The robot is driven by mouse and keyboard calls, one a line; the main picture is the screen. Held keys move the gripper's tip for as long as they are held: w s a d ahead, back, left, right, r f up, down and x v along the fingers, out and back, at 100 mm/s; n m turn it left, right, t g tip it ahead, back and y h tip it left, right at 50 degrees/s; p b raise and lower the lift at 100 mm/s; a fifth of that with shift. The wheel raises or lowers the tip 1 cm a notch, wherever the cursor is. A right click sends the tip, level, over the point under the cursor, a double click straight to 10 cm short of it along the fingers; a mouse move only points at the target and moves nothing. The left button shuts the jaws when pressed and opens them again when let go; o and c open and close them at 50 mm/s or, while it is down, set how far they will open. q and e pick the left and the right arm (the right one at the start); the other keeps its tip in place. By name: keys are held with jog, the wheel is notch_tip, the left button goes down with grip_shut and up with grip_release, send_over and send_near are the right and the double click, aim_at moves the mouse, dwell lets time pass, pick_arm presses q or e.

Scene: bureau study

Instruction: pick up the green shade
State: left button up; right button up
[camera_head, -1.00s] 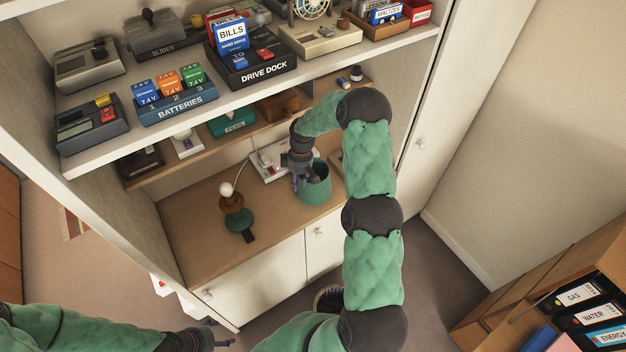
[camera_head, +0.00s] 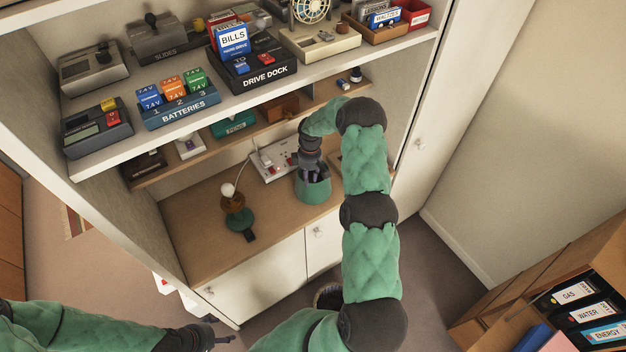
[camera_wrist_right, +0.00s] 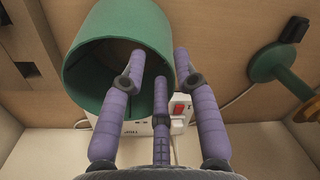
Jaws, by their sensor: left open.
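The green shade (camera_head: 314,192) is an open cylinder standing on the lower wooden surface of the cabinet. In the right wrist view the shade (camera_wrist_right: 86,62) shows its open end and hollow inside. My right gripper (camera_head: 309,171) is over its rim. In the wrist view the purple fingers of the right gripper (camera_wrist_right: 160,62) are spread apart, one across the shade's opening and one outside its right wall. Whether they touch the wall is unclear. My left gripper (camera_head: 226,340) is open and empty at the bottom, far from the shade.
A lamp stand (camera_head: 232,203) with a bare bulb and green base stands left of the shade. A white power strip (camera_head: 275,163) lies behind it. A shelf with batteries (camera_head: 180,108) and a drive dock (camera_head: 262,76) overhangs the surface. Bare wood lies at front.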

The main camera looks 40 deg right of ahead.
jog(key=shift+s+a+f+p, duration=0.1)
jog(key=shift+f+p, duration=0.3)
jog(key=shift+f, duration=1.2)
jog(key=shift+c, duration=0.3)
grip_shut()
jog(key=shift+r, duration=0.1)
jog(key=shift+r+b, duration=0.5)
jog(key=shift+r, duration=0.15)
jog(key=s+a+r+b, duration=0.4)
jog(key=s+a+r, duration=0.4)
jog(key=a+r, duration=0.3)
jog(key=shift+s+r, duration=0.2)
jog(key=shift+r, duration=0.1)
